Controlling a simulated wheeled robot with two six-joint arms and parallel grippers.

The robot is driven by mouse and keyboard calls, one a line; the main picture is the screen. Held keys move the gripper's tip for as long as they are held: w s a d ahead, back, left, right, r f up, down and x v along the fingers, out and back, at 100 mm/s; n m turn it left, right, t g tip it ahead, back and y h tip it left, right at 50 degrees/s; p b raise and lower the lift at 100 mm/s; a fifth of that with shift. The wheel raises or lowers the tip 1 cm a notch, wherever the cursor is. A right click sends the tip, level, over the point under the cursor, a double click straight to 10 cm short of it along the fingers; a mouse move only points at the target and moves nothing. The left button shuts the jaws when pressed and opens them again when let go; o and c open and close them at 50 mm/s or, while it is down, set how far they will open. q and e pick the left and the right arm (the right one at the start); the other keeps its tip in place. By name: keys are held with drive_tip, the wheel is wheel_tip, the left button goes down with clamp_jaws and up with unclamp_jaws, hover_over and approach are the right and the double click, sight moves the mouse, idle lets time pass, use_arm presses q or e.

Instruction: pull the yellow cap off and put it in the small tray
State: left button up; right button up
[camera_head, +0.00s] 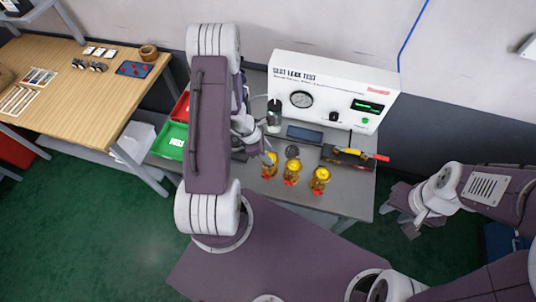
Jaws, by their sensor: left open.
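Three amber-yellow fittings with yellow tops and red parts stand in a row at the front of the grey bench: left (269,166), middle (291,172) and right (319,180). I cannot tell which top is the loose cap. My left gripper (262,152) is open, close beside the left fitting and partly hidden by my arm. I cannot tell if it touches the fitting. A small dark blue tray (305,134) lies in front of the test box. My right gripper (408,212) is off the bench's right side, away from the fittings; its jaw opening is unclear.
A white leak-test box (330,92) with a gauge stands at the back. A metal fixture (274,116) stands at its left front. A black tool with a red tip (350,157) lies to the right. Green (171,141) and red (180,107) bins sit left, partly behind my arm.

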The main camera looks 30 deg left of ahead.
use_arm(q)
drive_tip(key=shift+d+f, duration=0.2)
drive_tip(key=shift+f, duration=0.3)
drive_tip(key=shift+w+f, duration=0.1)
drive_tip(key=shift+w, duration=0.1)
clamp_jaws()
drive_tip(key=shift+s, duration=0.1)
drive_tip(key=shift+s, duration=0.1)
idle(1.1)
